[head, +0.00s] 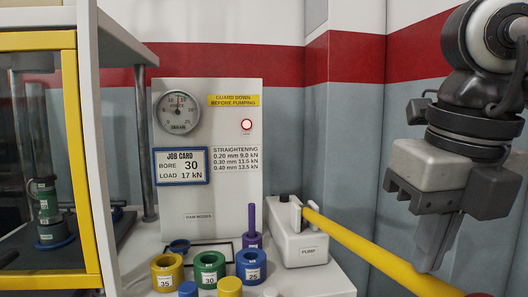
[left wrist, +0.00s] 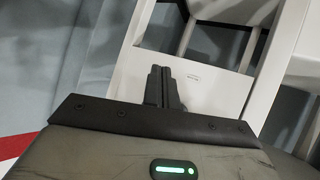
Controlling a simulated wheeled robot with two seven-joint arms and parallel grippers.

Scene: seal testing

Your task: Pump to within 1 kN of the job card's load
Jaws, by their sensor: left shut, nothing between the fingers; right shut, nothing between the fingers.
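The job card (head: 181,166) on the white panel reads bore 30, load 17 kN. The round gauge (head: 177,112) above it has its needle roughly upward; the exact reading is too small to tell. The white pump (head: 299,245) stands right of the panel, and its yellow lever (head: 370,252) slopes down to the right. My right gripper (head: 430,262) is shut and empty, pointing down near the lever's lower right part; I cannot tell whether they touch. My left gripper (left wrist: 165,72) shows only in the left wrist view, shut and empty.
A yellow-framed clear guard (head: 83,160) stands at left, with green parts (head: 48,205) stacked behind it. A red lamp (head: 247,125) shows on the panel. Yellow (head: 167,281), green (head: 209,279) and blue (head: 251,275) rings stand in front, beside a purple peg (head: 252,222).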

